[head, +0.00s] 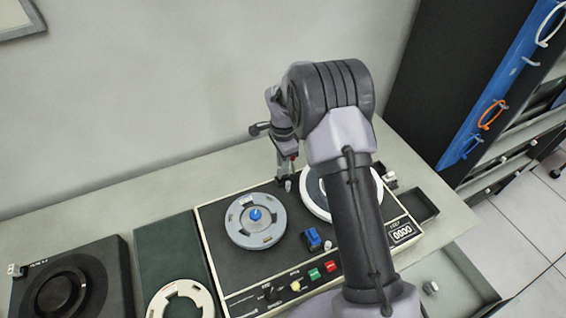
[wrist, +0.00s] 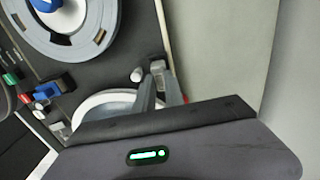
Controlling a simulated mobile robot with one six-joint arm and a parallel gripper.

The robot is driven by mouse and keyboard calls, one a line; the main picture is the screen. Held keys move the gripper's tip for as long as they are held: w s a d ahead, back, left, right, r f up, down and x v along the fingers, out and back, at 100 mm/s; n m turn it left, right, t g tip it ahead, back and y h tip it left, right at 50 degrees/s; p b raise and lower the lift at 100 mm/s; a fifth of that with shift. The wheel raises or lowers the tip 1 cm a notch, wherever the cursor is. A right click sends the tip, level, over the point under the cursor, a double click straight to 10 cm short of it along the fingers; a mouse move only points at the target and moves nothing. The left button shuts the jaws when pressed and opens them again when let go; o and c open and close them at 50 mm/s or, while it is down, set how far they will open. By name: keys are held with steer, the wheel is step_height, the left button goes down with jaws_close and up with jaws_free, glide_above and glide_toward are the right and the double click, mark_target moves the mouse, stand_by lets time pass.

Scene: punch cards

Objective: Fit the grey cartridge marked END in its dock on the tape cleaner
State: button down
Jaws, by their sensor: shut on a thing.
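My gripper (head: 287,178) is low over the back edge of the tape cleaner (head: 238,268), between its two reels. In the wrist view its fingers (wrist: 158,68) are close together, shut on a small grey piece that I take for the cartridge. It is mostly hidden between the fingertips, and no END marking can be read. A short pale post (wrist: 136,75) stands on the deck beside the fingertips, apart from them in the wrist view. I cannot make out which part of the cleaner is the dock.
A grey reel (head: 241,222) with a blue hub sits on the left. A white-rimmed reel (head: 313,200) is partly behind my arm. A blue block (head: 313,239) stands between them. A dark open tray (head: 418,207) is at right. Bare bench (head: 130,195) lies behind the cleaner.

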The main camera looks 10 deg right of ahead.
steer(key=shift+f, duration=0.4)
